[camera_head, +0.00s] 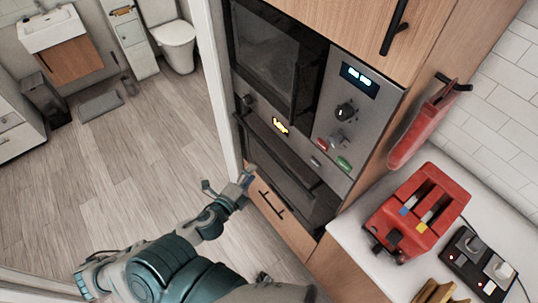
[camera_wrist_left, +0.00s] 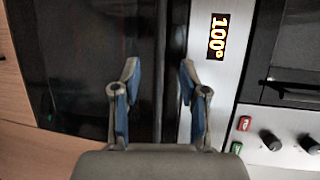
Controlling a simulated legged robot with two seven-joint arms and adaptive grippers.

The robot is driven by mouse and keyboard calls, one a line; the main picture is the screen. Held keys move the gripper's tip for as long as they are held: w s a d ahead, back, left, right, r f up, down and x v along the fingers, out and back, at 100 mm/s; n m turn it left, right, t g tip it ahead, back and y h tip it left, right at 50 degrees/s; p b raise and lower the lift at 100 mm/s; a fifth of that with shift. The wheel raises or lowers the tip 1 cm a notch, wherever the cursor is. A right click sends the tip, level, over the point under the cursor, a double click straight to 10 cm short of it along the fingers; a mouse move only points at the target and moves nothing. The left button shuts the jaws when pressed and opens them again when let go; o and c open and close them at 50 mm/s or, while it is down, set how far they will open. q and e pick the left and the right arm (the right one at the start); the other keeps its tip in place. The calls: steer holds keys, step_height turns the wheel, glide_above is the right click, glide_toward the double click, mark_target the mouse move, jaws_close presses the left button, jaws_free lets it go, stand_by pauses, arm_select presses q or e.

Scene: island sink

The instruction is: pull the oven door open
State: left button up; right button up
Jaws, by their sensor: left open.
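The oven is the lower built-in appliance, with a dark glass door (camera_head: 285,170) that looks closed. Its dark bar handle (camera_head: 290,158) runs along the door's upper edge. My left gripper (camera_head: 232,181) is open beside the oven's lower left side in the head view. In the left wrist view the gripper's two blue-padded fingers (camera_wrist_left: 158,82) are spread apart, pointing at the oven. The dark handle bar (camera_wrist_left: 161,50) shows between them, with the door glass (camera_wrist_left: 85,60) to the left. I cannot tell how deep the fingers reach around it. My right gripper is out of view.
A microwave (camera_head: 268,58) sits above the oven, with a control panel (camera_head: 340,125) beside it. A wooden drawer (camera_head: 280,215) is below the oven. A red toaster (camera_head: 415,210) stands on the counter at right. Open wood floor (camera_head: 130,170) lies left.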

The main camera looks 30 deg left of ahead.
mark_target(269, 152)
arm_select(q)
steer(key=w, duration=0.4)
steer(key=w+f+p, duration=0.1)
steer(key=w, duration=0.3)
steer(key=w+f, duration=0.1)
steer(key=w, duration=0.3)
steer(key=shift+w+d+f, duration=0.1)
steer(key=shift+w+f, duration=0.1)
steer(key=shift+w, duration=0.15)
jaws_close()
